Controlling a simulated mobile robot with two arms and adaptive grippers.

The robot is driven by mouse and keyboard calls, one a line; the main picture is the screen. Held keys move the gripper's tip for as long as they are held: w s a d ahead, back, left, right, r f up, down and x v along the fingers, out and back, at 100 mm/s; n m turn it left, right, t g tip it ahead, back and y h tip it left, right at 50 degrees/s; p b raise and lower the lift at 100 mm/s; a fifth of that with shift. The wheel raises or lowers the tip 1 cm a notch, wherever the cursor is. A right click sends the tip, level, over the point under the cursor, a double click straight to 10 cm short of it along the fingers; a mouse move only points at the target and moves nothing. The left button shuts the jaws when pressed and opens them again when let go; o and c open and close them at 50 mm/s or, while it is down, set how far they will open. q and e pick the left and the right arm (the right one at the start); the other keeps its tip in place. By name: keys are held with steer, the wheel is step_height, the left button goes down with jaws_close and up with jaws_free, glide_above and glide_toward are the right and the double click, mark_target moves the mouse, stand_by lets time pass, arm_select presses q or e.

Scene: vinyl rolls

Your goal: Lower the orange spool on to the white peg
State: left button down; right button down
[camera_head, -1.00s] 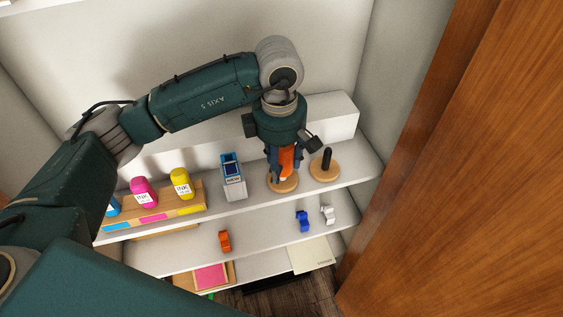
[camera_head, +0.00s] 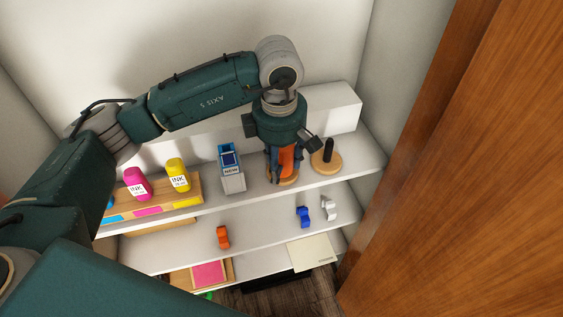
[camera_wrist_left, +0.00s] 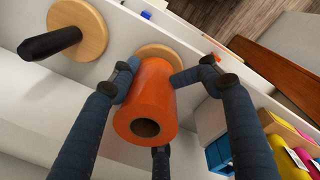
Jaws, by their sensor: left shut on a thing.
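My left gripper (camera_head: 284,170) is shut on the orange spool (camera_head: 287,158). The spool is upright over a round wooden base (camera_head: 284,182) on the upper shelf. In the left wrist view the spool (camera_wrist_left: 152,98) sits between the dark fingers, its hollow near end showing. The wooden base (camera_wrist_left: 165,50) shows partly behind its far end. The white peg is hidden by the spool and fingers, so I cannot tell whether the spool is around it or how much gap is left below. My right gripper is not in view.
A black peg on a wooden base (camera_head: 326,162) stands close right of the spool. A blue and grey box (camera_head: 232,170) stands to its left. Pink (camera_head: 137,184) and yellow (camera_head: 177,175) ink bottles stand farther left. A brown wooden panel (camera_head: 455,170) is at right.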

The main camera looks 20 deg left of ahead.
mark_target(281, 149)
arm_select(q)
steer(key=shift+f, duration=0.1)
jaws_free()
stand_by(0.5)
stand_by(0.6)
steer(key=shift+s+r+p, duration=0.15)
steer(key=shift+r+p, duration=1.05)
steer(key=shift+r, duration=1.1)
steer(key=shift+s+r+p, duration=0.15)
steer(key=shift+r+p, duration=1)
steer(key=shift+r, duration=1.1)
